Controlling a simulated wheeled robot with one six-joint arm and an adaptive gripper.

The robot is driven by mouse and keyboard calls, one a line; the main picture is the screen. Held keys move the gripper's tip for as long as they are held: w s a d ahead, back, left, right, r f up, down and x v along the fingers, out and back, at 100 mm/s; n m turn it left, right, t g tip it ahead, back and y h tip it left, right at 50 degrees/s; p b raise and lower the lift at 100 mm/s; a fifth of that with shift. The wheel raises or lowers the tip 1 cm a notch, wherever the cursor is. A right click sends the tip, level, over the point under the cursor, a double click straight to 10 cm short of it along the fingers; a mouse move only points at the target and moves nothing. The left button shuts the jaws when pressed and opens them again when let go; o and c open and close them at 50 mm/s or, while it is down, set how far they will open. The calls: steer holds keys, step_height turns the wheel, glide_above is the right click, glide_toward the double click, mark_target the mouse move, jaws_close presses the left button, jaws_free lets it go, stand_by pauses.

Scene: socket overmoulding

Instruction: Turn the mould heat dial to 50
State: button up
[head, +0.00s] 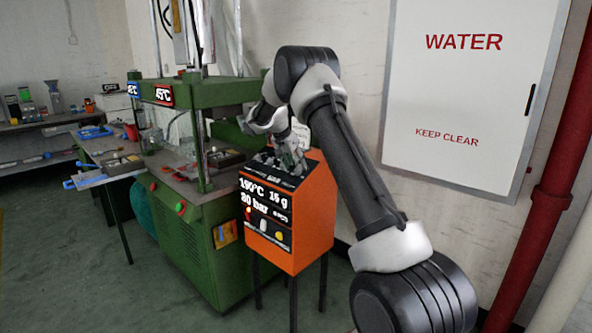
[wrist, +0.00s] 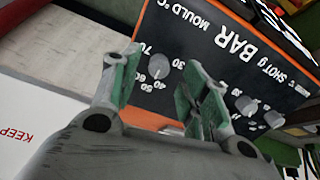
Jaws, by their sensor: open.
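The mould heat dial (wrist: 160,66) is a grey round knob on the black sloping panel (wrist: 205,65), under the label MOULD °C, with numbers from 30 to 70 around it. Its pointer is too small to read. My gripper (wrist: 163,82) is open, and in the wrist view the dial shows between its two green-padded fingers. I cannot tell whether a finger touches it. In the head view my gripper (head: 290,155) is over the top panel of the orange control box (head: 315,220) and hides the dial.
Two more grey knobs, the nearer one (wrist: 244,104) and the farther one (wrist: 273,119), sit right of my fingers in the wrist view. The green press (head: 205,235) stands left of the box. A white WATER cabinet (head: 465,110) and red pipe (head: 552,195) are at the right.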

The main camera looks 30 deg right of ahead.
steer(key=v, duration=0.9)
steer(key=shift+f, duration=0.1)
steer(key=s+a+f+n+g+y, duration=0.1)
steer(key=s+a+f+n, duration=0.1)
steer(key=s+f+n, duration=0.35)
steer(key=s+a+r+n+t+y, duration=0.1)
steer(key=s+r, duration=0.3)
steer(key=s, duration=1.1)
steer(key=s+a+r+n+t+y, duration=0.1)
steer(key=s+a+r+n, duration=0.2)
steer(key=s, duration=1.2)
steer(key=s+a+r+n+t+y, duration=0.1)
steer(key=s+r, duration=0.3)
steer(key=s, duration=1.1)
steer(key=shift+a+r+n+t+y, duration=0.3)
steer(key=shift+a+r+n+y, duration=0.1)
steer(key=shift+a+n, duration=0.4)
